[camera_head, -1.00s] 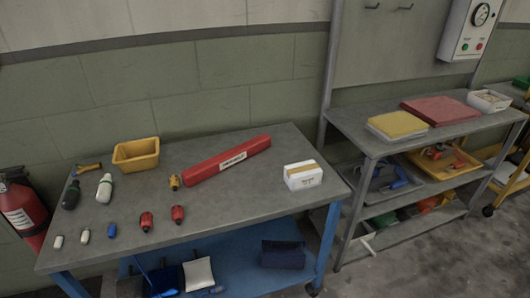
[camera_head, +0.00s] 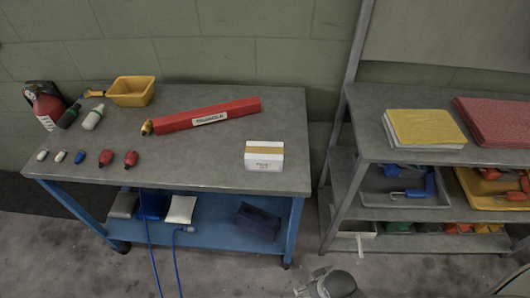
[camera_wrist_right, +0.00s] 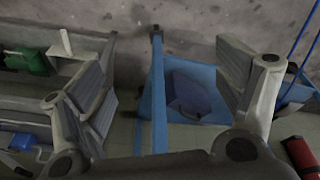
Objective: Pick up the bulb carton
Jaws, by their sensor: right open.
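The bulb carton appears to be the small white box with a tan stripe across its top (camera_head: 264,161). It stands upright on the grey tabletop near the right end in the head view, with nothing touching it. I cannot make it out in the right wrist view. My right gripper (camera_wrist_right: 168,50) shows in the right wrist view with its two fingers wide apart and nothing between them. Beyond the fingers are a blue table leg and a blue lower shelf. My left gripper is not in view.
A long red box (camera_head: 207,115) lies behind and left of the carton. A yellow bin (camera_head: 132,92), bottles and several small red, blue and white items fill the left side. A shelf unit with a yellow pad (camera_head: 425,127) stands to the right. Tabletop around the carton is clear.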

